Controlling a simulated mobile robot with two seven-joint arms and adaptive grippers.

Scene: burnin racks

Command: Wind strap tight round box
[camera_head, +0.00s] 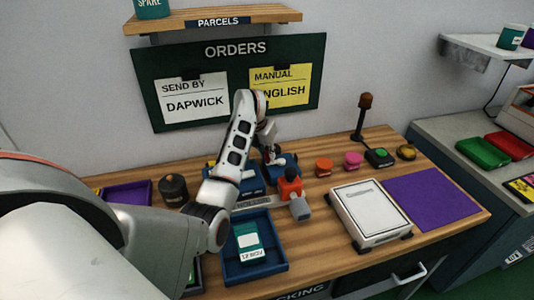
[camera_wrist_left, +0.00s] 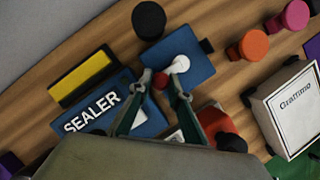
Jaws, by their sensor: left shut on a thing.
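My left gripper (camera_head: 268,150) reaches over the back of the wooden bench. In the left wrist view its fingers (camera_wrist_left: 160,88) are shut on a small red knob (camera_wrist_left: 160,80). The knob is beside a white round part (camera_wrist_left: 180,64) on a blue block (camera_wrist_left: 186,50), which also shows in the head view (camera_head: 284,163). The block stands beside a blue unit marked SEALER (camera_wrist_left: 92,112). I cannot make out a strap, nor tell which thing is the box. My right gripper is not in view.
A red and grey tool (camera_head: 291,188) is close in front of the block. A white flat-topped unit with black feet (camera_head: 370,212) and a purple mat (camera_head: 432,200) lie right. A blue tray (camera_head: 281,266) is in front. Orange (camera_head: 324,167) and pink (camera_head: 353,160) pieces stand behind.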

